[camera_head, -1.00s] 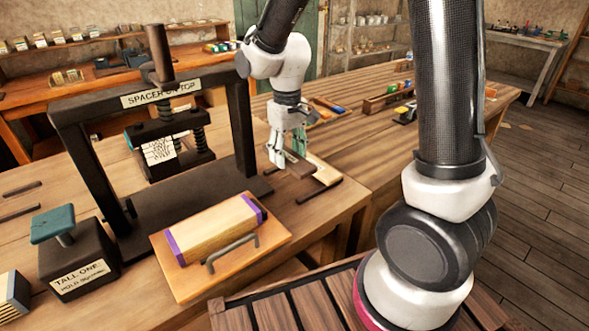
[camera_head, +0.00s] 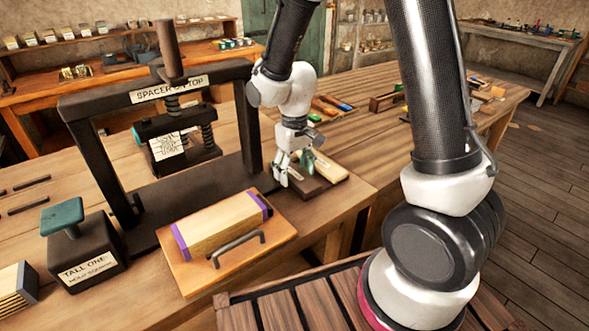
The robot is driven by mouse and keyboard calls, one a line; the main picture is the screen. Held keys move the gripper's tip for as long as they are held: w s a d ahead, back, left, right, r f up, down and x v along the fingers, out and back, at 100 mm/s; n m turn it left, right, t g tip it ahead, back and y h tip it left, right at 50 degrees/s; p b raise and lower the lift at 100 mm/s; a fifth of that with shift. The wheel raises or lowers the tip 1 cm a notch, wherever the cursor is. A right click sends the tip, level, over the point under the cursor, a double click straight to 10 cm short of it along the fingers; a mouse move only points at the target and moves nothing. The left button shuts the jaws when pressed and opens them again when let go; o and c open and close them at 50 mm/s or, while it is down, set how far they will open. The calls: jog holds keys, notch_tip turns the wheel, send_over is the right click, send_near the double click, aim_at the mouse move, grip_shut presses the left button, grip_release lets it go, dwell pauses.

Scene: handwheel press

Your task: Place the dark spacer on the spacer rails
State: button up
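My gripper (camera_head: 294,171) points down at the right end of the bench, right of the press. Its fingertips are close to a flat dark brown piece (camera_head: 317,187), which looks like the dark spacer. The view is too small to show whether the fingers hold it or stand open beside it. A pale wooden block (camera_head: 329,168) lies just behind and right of the dark piece. What lies under the dark piece is hidden. Two thin dark strips (camera_head: 28,207) lie parallel on the bench at the far left; they may be rails.
The black press (camera_head: 247,130) stands left of my gripper, with a "SPACER ON TOP" label. In front of it, a board (camera_head: 190,280) with a handle carries a wooden block with purple ends. A "TALL ONE" block (camera_head: 85,262) stands at the left. Bench behind my gripper holds small tools.

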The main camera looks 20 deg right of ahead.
aim_at(294, 174)
notch_tip(294, 174, up, 12)
jog(key=s+d+r+m+t, duration=0.1)
jog(key=s+d+r+t, duration=0.1)
jog(key=s+d+r, duration=0.3)
jog(key=s+d+r+m+t, duration=0.2)
jog(key=s+d+r, duration=0.4)
jog(key=s+d, duration=0.4)
jog(key=s, duration=0.4)
jog(key=shift+m, duration=0.3)
